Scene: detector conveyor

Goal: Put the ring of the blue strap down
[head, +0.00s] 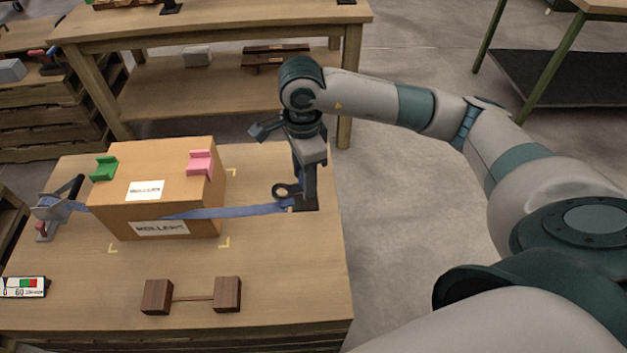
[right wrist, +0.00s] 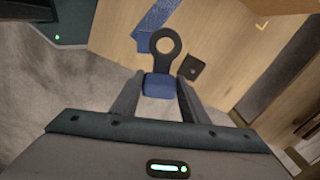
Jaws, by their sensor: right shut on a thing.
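The blue strap (head: 240,211) runs from a ratchet (head: 55,208) at the table's left, across the front of the cardboard box (head: 105,220), to my right gripper (head: 297,203). Its dark ring (head: 286,190) is beside the fingers, low over the table's right side. In the right wrist view the ring (right wrist: 165,60) sticks out past the fingertips. My right gripper (right wrist: 160,88) is shut on the blue part at the ring's base. I cannot tell whether the ring touches the table. My left gripper is out of view.
A small dark plate (right wrist: 193,68) lies beside the ring. A green corner piece (head: 103,170) and a pink one (head: 200,163) sit on the box. A brown wooden dumbbell-shaped piece (head: 157,297) lies at the front. The table's right front is clear.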

